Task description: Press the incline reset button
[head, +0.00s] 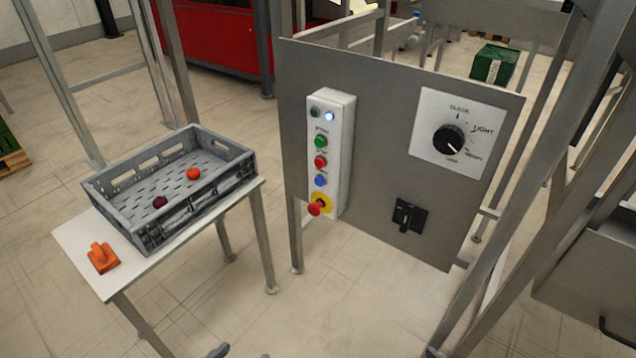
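A grey panel (380,110) carries a narrow white control box (343,150). On the box, from top to bottom, are a dark indicator and a lit blue-white lamp (330,116), a green button (321,141), a red button (320,162), a blue button (321,181) and a red mushroom knob (316,208) on a yellow plate. The labels are too small to read, so I cannot tell which button is the incline reset. Small dark parts at the bottom edge may be tips of my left gripper (241,353); their state is unclear. My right gripper is not in view.
A rotary dial (452,140) and a black switch (409,215) sit on the panel's right. A white table (85,243) at left bears a grey crate (190,212) with two round items, and an orange object (102,258). Metal posts stand at right. Floor before the panel is clear.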

